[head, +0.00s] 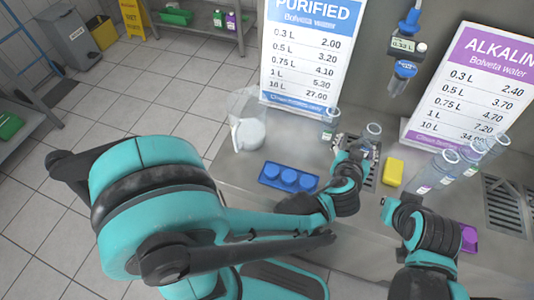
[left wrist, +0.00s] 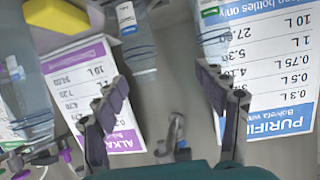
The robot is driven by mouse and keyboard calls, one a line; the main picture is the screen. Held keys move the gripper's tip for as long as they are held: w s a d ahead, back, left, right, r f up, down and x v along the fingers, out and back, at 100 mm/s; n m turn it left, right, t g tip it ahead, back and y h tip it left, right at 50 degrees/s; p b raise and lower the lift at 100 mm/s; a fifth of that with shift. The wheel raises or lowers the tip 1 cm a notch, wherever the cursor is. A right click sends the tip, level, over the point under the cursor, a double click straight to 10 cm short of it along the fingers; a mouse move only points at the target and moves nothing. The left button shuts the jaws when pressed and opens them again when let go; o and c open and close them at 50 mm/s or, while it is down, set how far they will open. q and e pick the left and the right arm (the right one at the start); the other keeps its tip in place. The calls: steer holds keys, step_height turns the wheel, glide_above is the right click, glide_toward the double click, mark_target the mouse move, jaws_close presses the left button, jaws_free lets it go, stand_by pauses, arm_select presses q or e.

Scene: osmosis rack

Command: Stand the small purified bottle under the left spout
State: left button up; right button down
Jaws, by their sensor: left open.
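A small clear bottle (head: 373,130) with a blue-tinted neck stands at the drain grate (head: 371,179), just beyond my left gripper (head: 352,145). The left spout (head: 398,84), with a blue collar and a display, hangs above and slightly right of it. My left gripper is open. In the left wrist view, which is upside down, a clear bottle (left wrist: 141,48) shows between the spread fingers (left wrist: 165,100); contact cannot be told. Another small clear bottle (head: 329,121) stands left of the gripper, by the purified sign. My right gripper (head: 388,207) is low at right, its fingers unclear.
Several larger bottles (head: 430,177) stand at right by the alkaline sign (head: 468,90). The purified sign (head: 308,50) stands behind.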

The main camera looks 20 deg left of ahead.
arm_select(q)
steer(key=a+r+n+g+y, duration=0.1)
steer(key=a+g+y, duration=0.1)
steer(key=a, duration=0.9)
steer(key=s+a+g, duration=0.4)
steer(key=s+a, duration=1)
steer(key=s, duration=0.1)
steer(key=shift+a+n+h, duration=0.15)
steer(key=shift+n+h, duration=0.15)
